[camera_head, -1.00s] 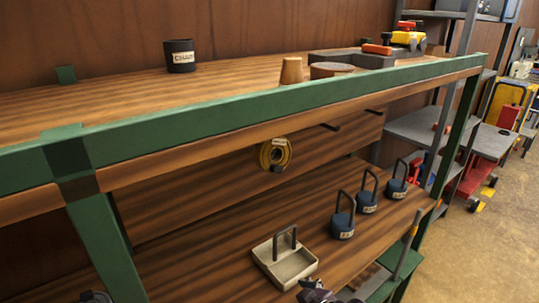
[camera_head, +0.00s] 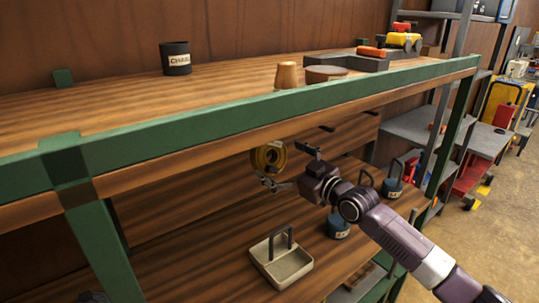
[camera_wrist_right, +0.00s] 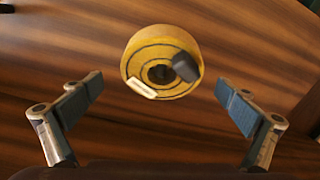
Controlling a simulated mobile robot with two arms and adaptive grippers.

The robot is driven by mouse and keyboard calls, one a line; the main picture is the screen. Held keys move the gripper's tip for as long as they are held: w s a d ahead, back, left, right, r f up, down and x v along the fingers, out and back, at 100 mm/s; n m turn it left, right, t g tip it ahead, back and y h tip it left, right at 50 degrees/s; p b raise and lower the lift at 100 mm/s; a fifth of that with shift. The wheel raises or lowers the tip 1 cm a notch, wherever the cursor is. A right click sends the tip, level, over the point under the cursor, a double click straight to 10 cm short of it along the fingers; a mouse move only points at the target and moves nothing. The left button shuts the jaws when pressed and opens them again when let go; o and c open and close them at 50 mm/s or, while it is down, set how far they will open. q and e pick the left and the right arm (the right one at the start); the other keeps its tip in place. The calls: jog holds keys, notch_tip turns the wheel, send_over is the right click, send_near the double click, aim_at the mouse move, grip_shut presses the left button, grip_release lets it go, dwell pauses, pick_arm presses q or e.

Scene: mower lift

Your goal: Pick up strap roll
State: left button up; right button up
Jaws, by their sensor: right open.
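The strap roll is a yellow ring with dark bands and a pale label. It hangs on a dark peg against the wooden back panel under the upper shelf in the head view (camera_head: 268,157). In the right wrist view the roll (camera_wrist_right: 148,62) sits at upper centre, with the dark peg end showing at its hole. My right gripper (camera_head: 268,184) is at the roll's lower front, open and empty. In the wrist view its two fingers (camera_wrist_right: 158,112) stand wide apart, below and to either side of the roll, not touching it. My left gripper cannot be made out.
A pale tray with a handle (camera_head: 281,262) stands on the lower shelf (camera_head: 190,262). The green front rail (camera_head: 250,108) runs above the arm. An empty peg (camera_wrist_right: 7,8) shows in the wrist view.

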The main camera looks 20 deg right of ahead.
aim_at(267, 150)
jog(key=x, duration=0.1)
jog(key=p+x, duration=0.1)
jog(key=x, duration=0.2)
jog(key=shift+r+p, duration=0.3)
jog(key=shift+r, duration=0.05)
jog(key=shift+w+a+f, duration=0.15)
jog(key=shift+w+a, duration=0.1)
jog(key=shift+w, duration=0.3)
jog(key=shift+s, duration=0.1)
jog(key=shift+c, duration=0.4)
jog(key=shift+c, duration=1.3)
jog(key=c, duration=1.3)
